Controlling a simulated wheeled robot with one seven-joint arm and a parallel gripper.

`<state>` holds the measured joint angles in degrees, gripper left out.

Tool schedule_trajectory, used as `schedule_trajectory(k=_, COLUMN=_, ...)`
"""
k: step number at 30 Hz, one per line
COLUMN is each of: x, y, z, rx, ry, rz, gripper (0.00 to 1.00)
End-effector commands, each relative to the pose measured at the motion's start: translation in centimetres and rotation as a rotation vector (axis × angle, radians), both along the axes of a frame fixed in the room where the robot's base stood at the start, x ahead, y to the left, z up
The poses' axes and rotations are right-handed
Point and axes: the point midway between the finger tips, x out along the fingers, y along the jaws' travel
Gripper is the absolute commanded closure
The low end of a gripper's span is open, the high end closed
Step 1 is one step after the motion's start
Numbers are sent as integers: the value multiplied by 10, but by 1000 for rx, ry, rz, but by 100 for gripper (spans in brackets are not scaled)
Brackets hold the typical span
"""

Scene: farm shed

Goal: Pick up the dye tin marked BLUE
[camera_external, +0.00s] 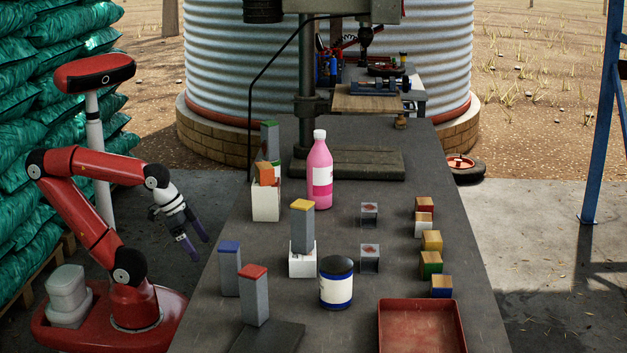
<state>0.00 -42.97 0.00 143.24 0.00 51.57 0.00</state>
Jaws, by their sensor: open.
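Several tall grey tins with coloured tops stand on the dark table. A blue-topped tin (229,271) is at the near left edge, with a red-topped tin (254,300) to its right. A yellow-topped tin (303,228) stands in a white holder (302,264). A green-topped tin (270,142) is farther back. No marking reading BLUE is legible on any of them. My gripper (196,247) is open and empty, pointing down beside the table's left edge, up and to the left of the blue-topped tin and apart from it.
Coloured blocks (431,242) line the right. A red tray (420,328) is at front right. A drill press stands behind.

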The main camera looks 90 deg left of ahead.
Motion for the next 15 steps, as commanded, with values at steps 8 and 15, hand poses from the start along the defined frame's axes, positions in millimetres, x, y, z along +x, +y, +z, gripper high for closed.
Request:
schedule_trajectory(k=8, x=1, y=0, z=6, rx=0, ry=-3, rz=0, gripper=14)
schedule_trajectory(k=15, x=2, y=0, z=109, rx=0, ry=-11, rz=0, gripper=14)
